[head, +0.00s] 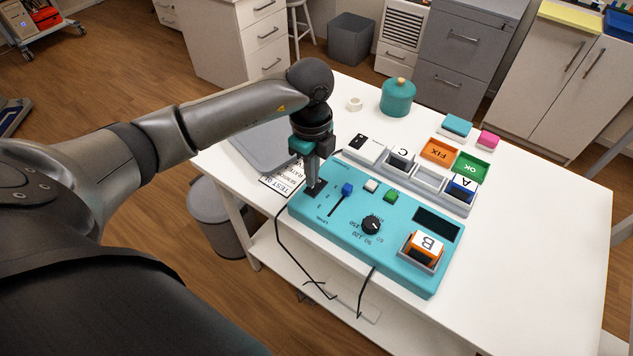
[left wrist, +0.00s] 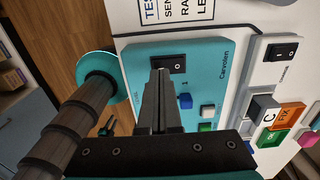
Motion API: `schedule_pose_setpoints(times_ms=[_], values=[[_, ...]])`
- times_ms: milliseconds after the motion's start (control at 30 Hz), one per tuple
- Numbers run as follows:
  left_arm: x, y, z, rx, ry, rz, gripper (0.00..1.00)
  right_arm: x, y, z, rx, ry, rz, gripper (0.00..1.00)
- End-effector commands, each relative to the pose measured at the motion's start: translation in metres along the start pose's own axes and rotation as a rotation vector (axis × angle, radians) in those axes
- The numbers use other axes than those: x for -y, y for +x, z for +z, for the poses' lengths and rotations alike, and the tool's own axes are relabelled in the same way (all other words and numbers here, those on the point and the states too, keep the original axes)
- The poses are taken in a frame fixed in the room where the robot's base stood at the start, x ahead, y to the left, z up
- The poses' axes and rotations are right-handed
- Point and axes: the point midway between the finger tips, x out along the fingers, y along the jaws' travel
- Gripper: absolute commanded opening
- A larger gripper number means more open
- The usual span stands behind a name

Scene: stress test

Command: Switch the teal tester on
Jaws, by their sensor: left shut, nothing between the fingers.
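The teal tester (head: 336,237) lies on the white table (head: 530,240). Its black rocker switch (head: 314,187) is at its far left corner; it also shows in the left wrist view (left wrist: 178,64). I cannot tell which way the rocker is tipped. My left gripper (head: 313,181) points down over the switch, shut and empty. In the left wrist view its fingertips (left wrist: 162,74) overlap the edge of the switch; whether they touch it I cannot tell. The tester also carries a blue slider knob (head: 347,189), a black dial (head: 372,223) and a dark screen (head: 436,223). My right gripper is out of view.
A white-and-orange block B (head: 427,245) sits in the tester's holder. Behind stands a grey unit with blocks C (head: 402,156) and A (head: 463,187) and its own black switch (left wrist: 283,51). Orange and green trays (head: 440,151) lie beyond. The table's right side is clear.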

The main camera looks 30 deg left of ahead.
Motion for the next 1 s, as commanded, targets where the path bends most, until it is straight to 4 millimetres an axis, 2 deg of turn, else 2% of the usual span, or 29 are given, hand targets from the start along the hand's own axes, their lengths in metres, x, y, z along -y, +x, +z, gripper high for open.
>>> schedule_pose_setpoints(times_ms=[1000], values=[[0.000, 0.011, 0.000, 0.000, 0.000, 0.001, 0.00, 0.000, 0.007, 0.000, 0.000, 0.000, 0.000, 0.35]])
